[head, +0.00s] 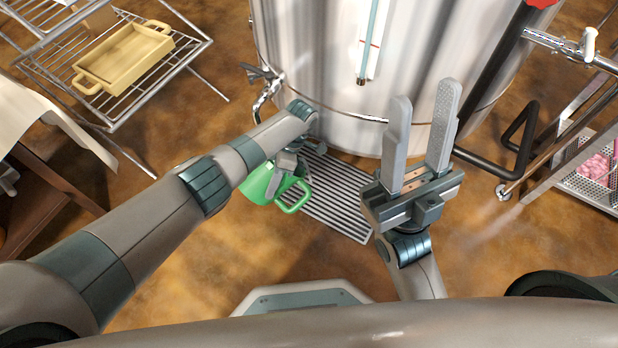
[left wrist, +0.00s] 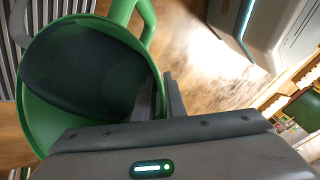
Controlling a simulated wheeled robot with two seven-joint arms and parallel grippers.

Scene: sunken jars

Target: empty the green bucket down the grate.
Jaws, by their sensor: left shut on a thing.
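The green bucket (head: 258,184) is under my left forearm in the head view, at the left edge of the grate (head: 338,198). Its looped handle (head: 293,201) points right, over the grate bars. My left gripper (head: 277,182) is shut on the bucket's rim. The left wrist view looks into the bucket (left wrist: 34,105), with one finger inside the wall and one outside. A dark area fills much of its inside; I cannot tell whether it is liquid or shadow. My right gripper (head: 422,100) is open and empty, fingers upward, right of the grate.
A large steel tank (head: 310,60) with a tap (head: 265,90) stands behind the grate. A wire rack with a yellow tray (head: 125,58) is at upper left. Black pipework (head: 520,140) and a metal cart with pink things (head: 594,166) are at right. Open floor lies right of the grate.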

